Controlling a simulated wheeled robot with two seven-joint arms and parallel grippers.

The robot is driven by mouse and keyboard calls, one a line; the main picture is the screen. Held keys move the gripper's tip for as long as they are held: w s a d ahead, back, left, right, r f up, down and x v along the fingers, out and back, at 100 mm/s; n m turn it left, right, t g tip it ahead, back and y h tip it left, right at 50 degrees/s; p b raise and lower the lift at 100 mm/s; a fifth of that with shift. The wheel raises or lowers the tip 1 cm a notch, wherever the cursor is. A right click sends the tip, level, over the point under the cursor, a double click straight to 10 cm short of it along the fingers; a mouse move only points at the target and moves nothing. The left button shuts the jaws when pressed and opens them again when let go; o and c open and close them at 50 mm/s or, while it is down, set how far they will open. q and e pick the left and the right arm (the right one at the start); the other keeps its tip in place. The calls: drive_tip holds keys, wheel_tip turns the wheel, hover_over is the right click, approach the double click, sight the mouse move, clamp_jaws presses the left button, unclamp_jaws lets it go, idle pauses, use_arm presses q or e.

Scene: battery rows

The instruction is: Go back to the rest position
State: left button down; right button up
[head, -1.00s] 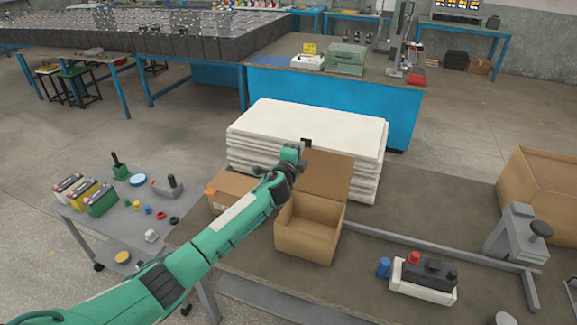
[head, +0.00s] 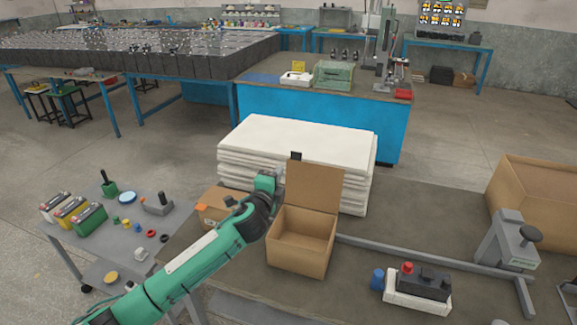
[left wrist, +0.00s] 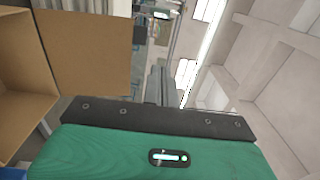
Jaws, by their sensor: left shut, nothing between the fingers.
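My left arm comes in from the lower left in the head view. Its gripper (head: 272,184) is just left of the raised flap of an open cardboard box (head: 298,258). The gripper is shut and empty; its fingertips are hard to make out at this size. In the left wrist view the green and black wrist housing fills the bottom, and the open box (left wrist: 20,75) with its flap is at the left. My right gripper is in neither view.
A stack of white sheets (head: 300,140) stands behind the box. A small cart (head: 120,235) with batteries and small parts is at the left. A black device on a white base (head: 418,301), a grey stand (head: 508,245) and a large carton (head: 540,195) are at the right.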

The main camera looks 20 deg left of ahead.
use_arm(q)
drive_tip(key=s+d+f+n+g+y, duration=0.1)
drive_tip(key=s+f+n+g, duration=0.35)
drive_tip(key=s+f, duration=0.5)
drive_tip(key=s+d+f+n+g+y, duration=0.1)
drive_tip(key=s+f+n+g, duration=0.2)
drive_tip(key=s+f+n, duration=0.65)
drive_tip(key=s+f+n+g+h, duration=0.2)
drive_tip(key=s+g, duration=0.5)
drive_tip(key=s, duration=2.1)
wheel_tip(320, 180, down, 32)
drive_tip(key=r+g, duration=0.1)
drive_tip(key=g, duration=0.1)
drive_tip(key=s+a+f, duration=0.2)
drive_tip(key=s+f, duration=0.7)
drive_tip(key=s+a+f, duration=0.2)
drive_tip(key=s+f, duration=0.8)
drive_tip(key=shift+s+f+g+y, duration=0.15)
drive_tip(key=shift+s+g+y, duration=0.15)
drive_tip(key=shift+g, duration=0.15)
